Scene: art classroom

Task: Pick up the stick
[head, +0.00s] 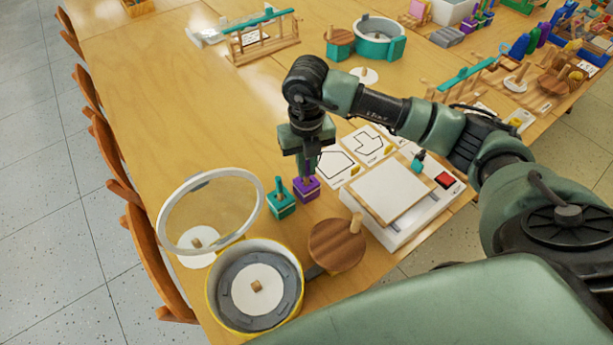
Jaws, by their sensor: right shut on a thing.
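My right gripper (307,174) points straight down over the table and is shut on the upright stick of a small purple block (306,190). The fingers hide most of that stick. The purple block looks to be at table level; I cannot tell whether it touches the table. Just left of it stands a similar teal block (281,205) with its own upright stick, apart from the fingers. My left gripper is not in view.
A yellow-rimmed round drum (210,290), a clear lid with a white rim (160,225) and a wooden disc (335,249) lie near the front. A white box with a panel (389,192) is to the right. Outline cards (337,168) lie behind. Chairs line the left edge.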

